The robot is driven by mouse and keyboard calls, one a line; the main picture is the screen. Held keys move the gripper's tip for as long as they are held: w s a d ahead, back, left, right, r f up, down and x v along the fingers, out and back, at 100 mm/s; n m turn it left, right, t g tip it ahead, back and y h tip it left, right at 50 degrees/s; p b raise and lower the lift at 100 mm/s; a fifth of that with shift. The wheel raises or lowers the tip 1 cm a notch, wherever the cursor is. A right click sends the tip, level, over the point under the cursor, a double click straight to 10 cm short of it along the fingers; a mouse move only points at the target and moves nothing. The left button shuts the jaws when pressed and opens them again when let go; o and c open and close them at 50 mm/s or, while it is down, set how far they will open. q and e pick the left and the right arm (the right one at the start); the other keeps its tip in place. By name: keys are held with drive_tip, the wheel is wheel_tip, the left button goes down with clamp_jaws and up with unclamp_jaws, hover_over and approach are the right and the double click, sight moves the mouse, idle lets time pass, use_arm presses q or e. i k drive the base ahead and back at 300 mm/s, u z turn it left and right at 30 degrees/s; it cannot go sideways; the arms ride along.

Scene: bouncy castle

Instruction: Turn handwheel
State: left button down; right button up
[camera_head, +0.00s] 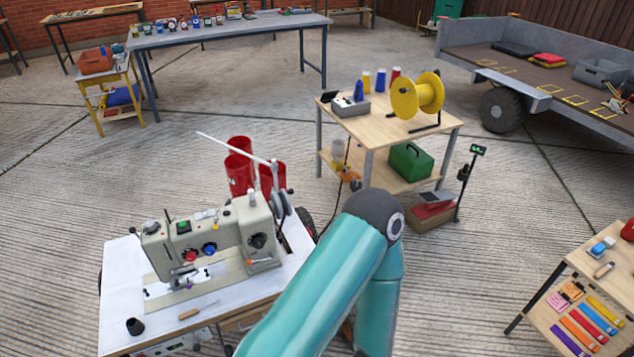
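A beige sewing machine (215,245) stands on a white-topped table (120,285) at the lower left. My teal arm (335,265) rises from the bottom edge, bends at a dark joint right of the table, and runs back down. Neither of my grippers shows. The arm covers part of the table's right side and the floor behind it.
Red bins (240,172) stand behind the machine. A wooden cart (440,118) with a yellow reel (417,95) stands behind my arm. A screwdriver (192,313) and a black cone (134,326) lie near the table's front. Open concrete floor lies right of my arm.

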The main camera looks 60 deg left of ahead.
sight(275, 205)
drive_tip(key=z, duration=0.05)
drive_tip(key=i, duration=2.7)
drive_tip(key=u, duration=4.2)
drive_tip(key=i, duration=0.6)
drive_tip(key=z, duration=0.25)
